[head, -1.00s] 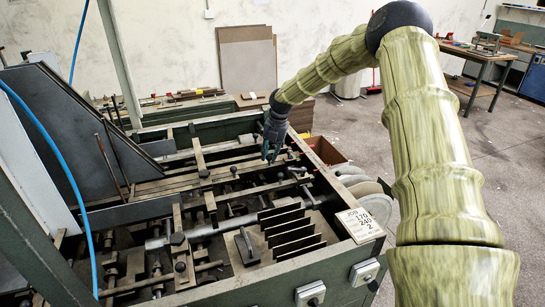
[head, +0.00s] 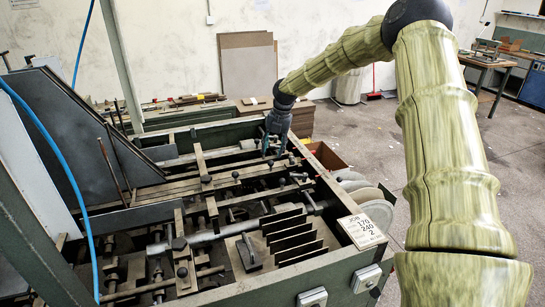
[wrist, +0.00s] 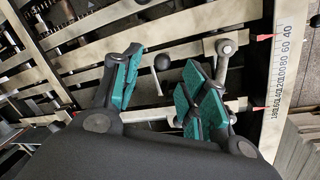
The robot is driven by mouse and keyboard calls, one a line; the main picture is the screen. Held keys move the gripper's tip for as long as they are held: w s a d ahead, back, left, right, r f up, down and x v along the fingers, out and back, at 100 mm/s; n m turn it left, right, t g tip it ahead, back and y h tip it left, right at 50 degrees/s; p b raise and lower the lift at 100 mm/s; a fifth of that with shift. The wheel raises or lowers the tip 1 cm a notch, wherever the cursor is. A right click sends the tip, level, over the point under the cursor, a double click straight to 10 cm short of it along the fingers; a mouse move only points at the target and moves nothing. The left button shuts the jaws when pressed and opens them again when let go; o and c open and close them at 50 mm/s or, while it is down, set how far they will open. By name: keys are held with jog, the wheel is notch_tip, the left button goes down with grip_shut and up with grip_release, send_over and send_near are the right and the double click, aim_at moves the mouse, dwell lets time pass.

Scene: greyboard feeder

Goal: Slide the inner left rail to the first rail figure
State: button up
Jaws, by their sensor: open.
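My gripper (head: 275,148) is open over the far right part of the feeder, pointing down. In the wrist view, its teal-padded fingers (wrist: 164,84) stand on either side of a black ball knob (wrist: 162,62) on a stem; I cannot tell whether they touch it. A grey clamp lever (wrist: 225,52) stands at the right finger. Several pale rails (wrist: 120,62) cross beneath; I cannot tell which is the inner left rail. A white scale (wrist: 283,70) with figures from 180 to 40 runs at the right. A job card (head: 361,229) reads 170, 240, 2.
A green machine frame (head: 330,266) surrounds the rails and rods. Dark upright plates (head: 290,238) stand near the front, with a black handle (head: 248,250) beside them. A tall dark panel (head: 75,140) rises at the left. Round discs (head: 375,212) sit on the right side.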

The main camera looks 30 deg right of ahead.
notch_tip(320, 180, up, 6)
jog(key=shift+s+d+r, duration=0.2)
jog(key=shift+s+r, duration=0.05)
jog(key=shift+s, duration=0.2)
dwell(0.3)
